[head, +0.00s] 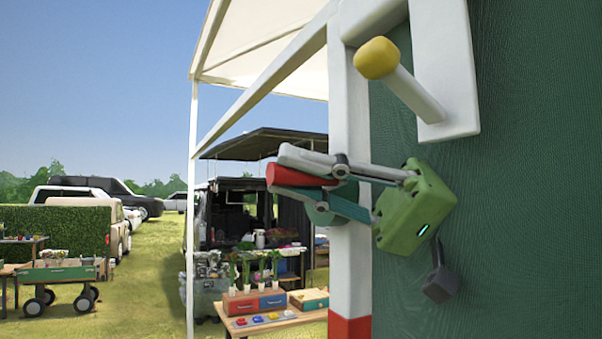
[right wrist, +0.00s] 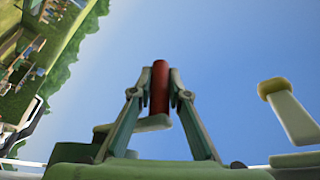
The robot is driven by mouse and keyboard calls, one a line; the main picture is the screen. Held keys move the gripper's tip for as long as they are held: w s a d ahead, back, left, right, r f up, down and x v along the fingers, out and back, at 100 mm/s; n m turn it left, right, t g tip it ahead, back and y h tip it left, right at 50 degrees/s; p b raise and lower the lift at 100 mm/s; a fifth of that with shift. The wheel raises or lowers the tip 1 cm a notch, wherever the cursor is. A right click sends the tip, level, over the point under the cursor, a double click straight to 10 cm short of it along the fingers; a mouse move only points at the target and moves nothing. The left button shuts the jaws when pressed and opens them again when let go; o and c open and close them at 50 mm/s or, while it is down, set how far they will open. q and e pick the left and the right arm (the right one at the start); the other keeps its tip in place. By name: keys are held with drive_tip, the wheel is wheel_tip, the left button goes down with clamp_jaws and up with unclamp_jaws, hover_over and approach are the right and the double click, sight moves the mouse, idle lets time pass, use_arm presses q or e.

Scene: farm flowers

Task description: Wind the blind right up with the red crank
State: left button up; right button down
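The red crank handle (head: 297,177) is a short cylinder in front of the white post (head: 350,110). It also shows upright in the right wrist view (right wrist: 159,88), with a pale crank arm (right wrist: 125,126) at its lower end. My right gripper (head: 303,174), with a green body, has its fingers on both sides of the handle and appears closed against it. The fingers also flank the handle in the right wrist view (right wrist: 159,77). I cannot make out the blind for certain. My left gripper is out of view.
A white bracket with a yellow-knobbed peg (head: 377,58) sticks out above my right gripper. A dark green panel (head: 530,150) fills the right side. Below left stand a table with coloured boxes (head: 272,300) and a cart (head: 60,272). Grass (head: 145,290) lies open between them.

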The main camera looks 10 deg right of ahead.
drive_tip(key=shift+w+r+m, duration=0.1)
drive_tip(key=shift+r+m, duration=0.2)
drive_tip(key=shift+m, duration=0.1)
drive_tip(key=shift+r+m+t+p, duration=0.4)
drive_tip(key=shift+r+m+p, duration=0.1)
drive_tip(key=shift+p, duration=0.15)
drive_tip(key=shift+w+r+p, duration=0.25)
drive_tip(key=shift+r+p, duration=0.3)
use_arm(q)
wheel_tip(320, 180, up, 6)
drive_tip(key=p, duration=0.4)
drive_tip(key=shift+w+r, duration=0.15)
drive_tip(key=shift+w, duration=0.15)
use_arm(e)
drive_tip(key=m, duration=0.1)
drive_tip(key=w+r+m+t+h, duration=0.1)
drive_tip(key=m, duration=0.1)
drive_tip(key=r+m, duration=0.1)
drive_tip(key=shift+w+a+r+m+h, duration=0.1)
drive_tip(key=shift+w+a+m+h, duration=0.2)
drive_tip(key=shift+h, duration=0.1)
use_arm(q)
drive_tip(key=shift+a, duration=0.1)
